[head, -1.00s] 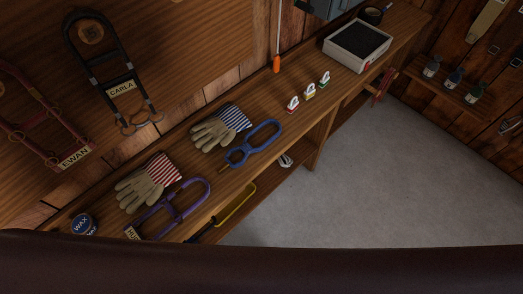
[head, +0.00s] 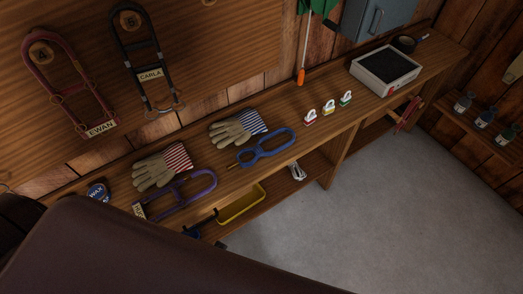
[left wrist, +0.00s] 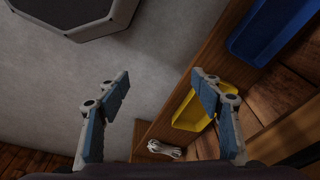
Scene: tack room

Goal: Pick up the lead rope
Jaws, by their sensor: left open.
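A small white coiled rope (head: 298,172), which looks like the lead rope, lies on the lower shelf (head: 272,187) under the bench, to the right of a yellow tray (head: 240,204). It also shows in the left wrist view (left wrist: 165,149), low in the picture between the fingers and close to the shelf edge. My right gripper is in neither view.
Gloves (head: 238,128), a blue halter (head: 267,146), a purple halter (head: 187,196) and a grey box (head: 385,67) lie on the bench above. A blue bin (left wrist: 272,30) is beside the yellow tray. Grey floor (head: 350,220) is clear. A dark brown shape hides the lower left.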

